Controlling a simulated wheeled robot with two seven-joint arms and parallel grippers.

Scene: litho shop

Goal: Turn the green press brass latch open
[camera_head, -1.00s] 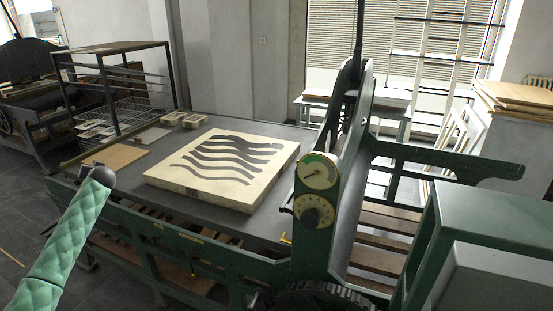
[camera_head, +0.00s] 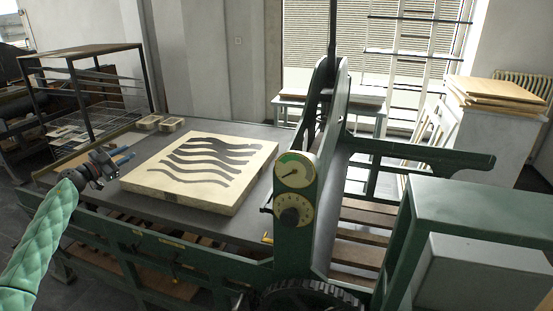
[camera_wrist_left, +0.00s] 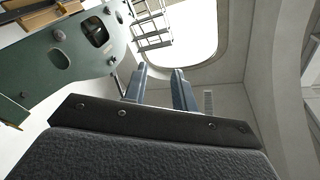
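The green press (camera_head: 200,258) fills the middle of the head view, with two dials on its upright. A small brass-yellow piece (camera_head: 267,238), perhaps the latch, sits at the foot of the upright, near the bed's front edge; its exact shape is too small to tell. My left gripper (camera_head: 124,157) is over the left part of the bed, left of the stone and well apart from the brass piece. In the left wrist view its two blue-grey fingers (camera_wrist_left: 158,85) stand apart with nothing between them. My right gripper is not in view.
A pale stone (camera_head: 205,165) with dark wavy bands lies on the press bed. The green front rail and the upright stand between the left arm and the right side. A green-topped table (camera_head: 480,205) is at the right. A dark rack (camera_head: 85,95) stands behind left.

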